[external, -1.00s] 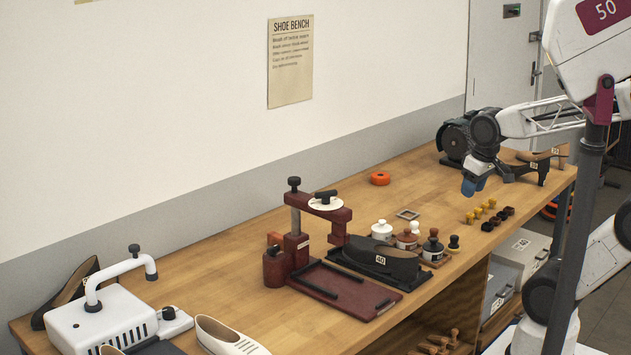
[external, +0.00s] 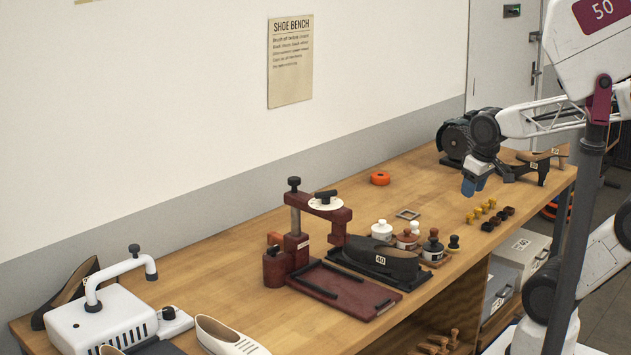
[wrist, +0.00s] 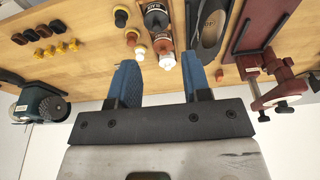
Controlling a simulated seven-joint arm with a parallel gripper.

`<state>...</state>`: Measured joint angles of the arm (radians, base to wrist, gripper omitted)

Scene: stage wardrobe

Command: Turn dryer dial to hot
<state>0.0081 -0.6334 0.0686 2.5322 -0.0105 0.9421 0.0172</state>
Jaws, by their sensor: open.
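The dryer appears to be the white slotted box (external: 105,322) with a bent white pipe, at the near left of the bench in the external view. A small black knob (external: 168,313) sits on a white part at its right side; it may be the dial. Its marks and setting are too small to read. My gripper (external: 474,185) is far from it, above the right part of the bench. In the wrist view my gripper (wrist: 160,68) has its two blue fingers apart with nothing held between them. The dryer is not seen in the wrist view.
A dark red press (external: 318,235) and a black shoe (external: 380,262) stand mid-bench, between my gripper and the dryer. Several bottles (external: 407,240) stand beside them. A white shoe (external: 228,337) lies right of the dryer. A grinder (external: 455,138) is at the far end.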

